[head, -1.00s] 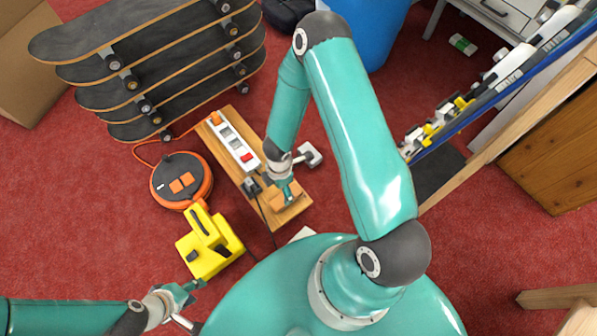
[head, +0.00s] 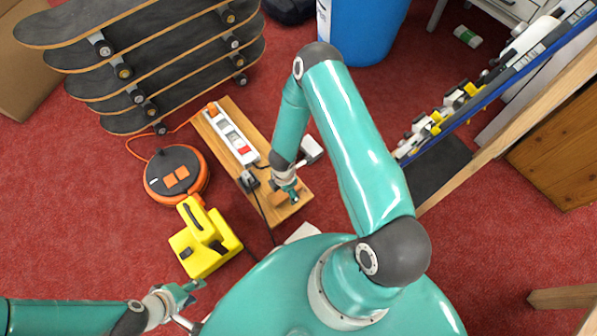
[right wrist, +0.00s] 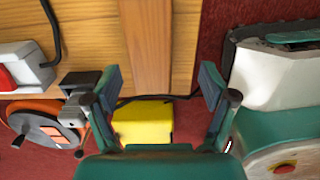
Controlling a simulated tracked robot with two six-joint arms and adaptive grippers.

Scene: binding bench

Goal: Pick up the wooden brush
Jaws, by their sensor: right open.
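A plain wooden block (head: 281,199), which I take to be the wooden brush, lies on a wooden board (head: 208,133). In the right wrist view it is a smooth brown strip (right wrist: 148,45) with its near end between my fingers. My right gripper (head: 292,192) is over the block in the head view and partly covers it. In the right wrist view its two fingers (right wrist: 166,92) are spread wide, with the strip clear of both. No bristles show. My left gripper (head: 186,303) is at the lower left, away from the block; its jaw gap is unclear.
A power strip (head: 231,137) with a dark plug and cable lies on the board. An orange cable reel (head: 176,178) and a yellow tool (head: 202,240) are on the red carpet to the left. Stacked skateboards (head: 150,60) stand behind. A blue bin (head: 362,30) is at the back.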

